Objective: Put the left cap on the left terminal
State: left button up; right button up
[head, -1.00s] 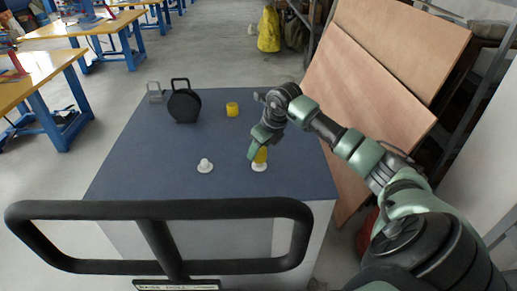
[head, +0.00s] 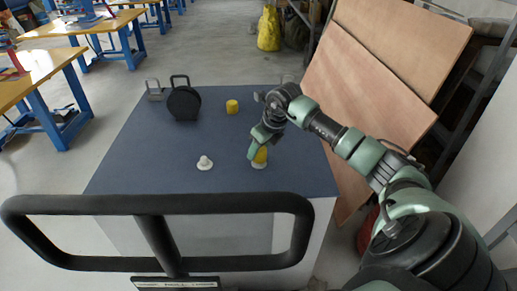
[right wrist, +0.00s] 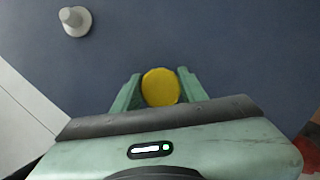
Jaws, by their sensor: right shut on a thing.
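My right gripper (head: 257,153) is shut on a yellow cap (head: 261,156), held upright over the right white terminal (head: 259,166). The terminal's pale base shows just under the cap; I cannot tell whether the cap is seated on it. In the right wrist view the round yellow top (right wrist: 160,87) sits between the two green fingers. The left white terminal (head: 204,163), a peg on a round base, stands bare to the left, and also shows in the right wrist view (right wrist: 75,20). Another yellow cap (head: 232,106) stands farther back on the table. My left gripper is out of view.
The blue-grey table top (head: 140,150) is clear around the left terminal. A black round object with a handle (head: 184,103) and a small grey handled object (head: 154,91) stand at the back left. Wooden boards (head: 365,90) lean beyond the right edge.

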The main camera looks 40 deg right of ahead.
aim_at(261, 149)
jog(key=shift+f+b, duration=0.7)
jog(key=shift+f, duration=0.1)
dwell(0.9)
dwell(0.3)
jog(key=o, duration=1.4)
jog(key=b+v, duration=0.1)
jog(key=v, duration=0.6)
jog(key=shift+s+r, duration=0.2)
jog(key=shift+r, duration=0.15)
